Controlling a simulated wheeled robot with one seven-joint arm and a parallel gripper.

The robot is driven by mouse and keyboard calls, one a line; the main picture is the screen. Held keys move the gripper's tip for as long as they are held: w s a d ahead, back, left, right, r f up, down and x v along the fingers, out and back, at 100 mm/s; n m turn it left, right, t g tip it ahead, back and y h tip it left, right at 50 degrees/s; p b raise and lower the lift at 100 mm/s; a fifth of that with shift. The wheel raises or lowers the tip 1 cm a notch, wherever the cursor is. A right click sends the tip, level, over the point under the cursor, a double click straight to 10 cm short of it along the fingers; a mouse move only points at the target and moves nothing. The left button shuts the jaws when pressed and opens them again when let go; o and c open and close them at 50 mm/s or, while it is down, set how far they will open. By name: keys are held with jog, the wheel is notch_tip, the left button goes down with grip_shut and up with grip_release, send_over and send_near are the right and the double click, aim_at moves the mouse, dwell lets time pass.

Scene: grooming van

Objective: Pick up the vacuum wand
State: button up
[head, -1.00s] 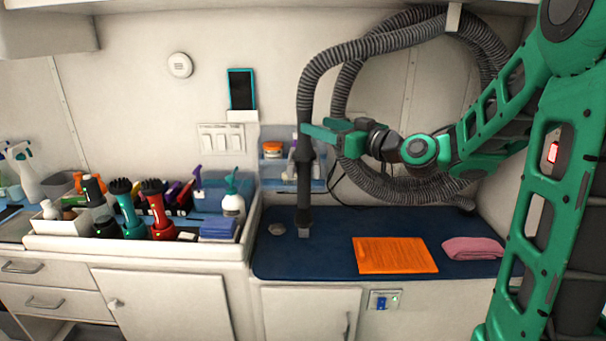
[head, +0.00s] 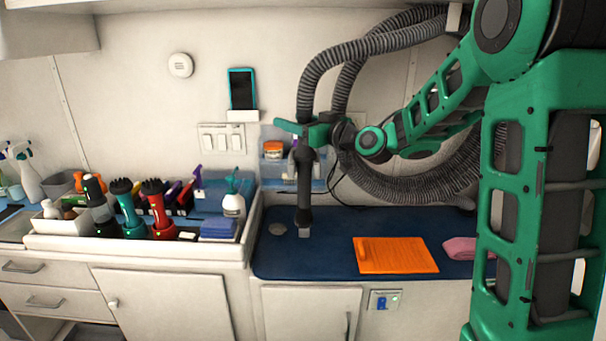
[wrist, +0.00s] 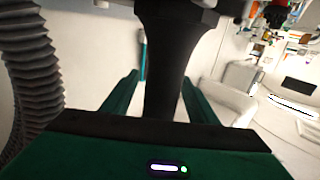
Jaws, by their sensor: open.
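The vacuum wand (head: 304,190) is a dark, upright tube. It hangs from a ribbed grey hose above the blue counter, and its lower end is at the counter surface. My gripper (head: 303,129) is at the wand's upper part, just below the hose. In the wrist view, the wand (wrist: 168,75) runs between the two green fingers of my gripper (wrist: 160,98), with one finger on each side and gaps visible beside it. The jaws are open. The fingertips' exact depth past the wand is hard to tell.
The ribbed hose (head: 420,185) loops behind my arm. An orange towel (head: 397,256) and a partly hidden pink cloth (head: 460,247) lie on the blue counter (head: 330,262). A white tray (head: 130,245) with clippers and bottles stands left. A small shelf (head: 270,168) is behind the wand.

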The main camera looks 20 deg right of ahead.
jog(key=c, duration=1.3)
jog(key=shift+o, duration=0.2)
jog(key=shift+r, duration=0.15)
